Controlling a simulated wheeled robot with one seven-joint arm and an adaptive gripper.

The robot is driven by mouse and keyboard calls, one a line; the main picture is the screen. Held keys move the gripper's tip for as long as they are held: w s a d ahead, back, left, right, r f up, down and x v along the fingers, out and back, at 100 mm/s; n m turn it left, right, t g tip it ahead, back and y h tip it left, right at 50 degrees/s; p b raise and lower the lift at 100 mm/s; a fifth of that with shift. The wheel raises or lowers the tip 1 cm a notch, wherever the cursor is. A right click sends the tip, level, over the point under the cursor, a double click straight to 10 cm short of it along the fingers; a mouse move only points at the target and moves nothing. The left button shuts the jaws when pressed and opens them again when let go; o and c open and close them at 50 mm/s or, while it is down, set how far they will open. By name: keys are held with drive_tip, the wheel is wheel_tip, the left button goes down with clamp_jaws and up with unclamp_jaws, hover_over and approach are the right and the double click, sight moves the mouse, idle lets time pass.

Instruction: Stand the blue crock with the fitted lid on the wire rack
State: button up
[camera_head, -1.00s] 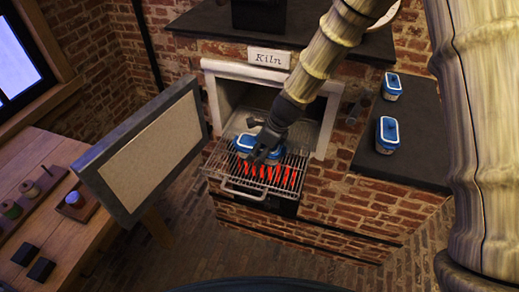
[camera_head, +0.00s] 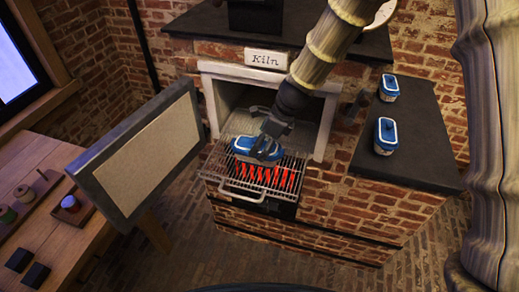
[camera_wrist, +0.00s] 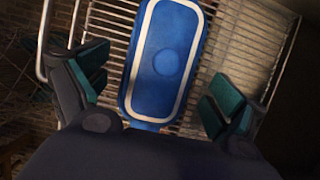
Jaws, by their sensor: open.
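A blue crock with a white-striped blue lid (camera_head: 250,146) stands on the wire rack (camera_head: 226,184) in front of the kiln opening. In the wrist view, the lid (camera_wrist: 166,60) lies long-ways over the rack's bars (camera_wrist: 238,55). My gripper (camera_head: 270,150) is over the crock, partly hiding its right side. In the wrist view my gripper (camera_wrist: 158,95) is open, with one green-padded finger on each side of the crock and gaps between. The crock's body is mostly hidden under the lid there.
Two more lidded blue crocks, one at the back (camera_head: 389,87) and one nearer (camera_head: 386,134), stand on the dark counter (camera_head: 420,150) at right. The open kiln door (camera_head: 140,145) juts out at left. Glowing red bars (camera_head: 270,178) show under the rack. A wooden table (camera_head: 75,235) stands at left.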

drive_tip(key=shift+b+v, duration=0.55)
drive_tip(key=shift+v, duration=2.8)
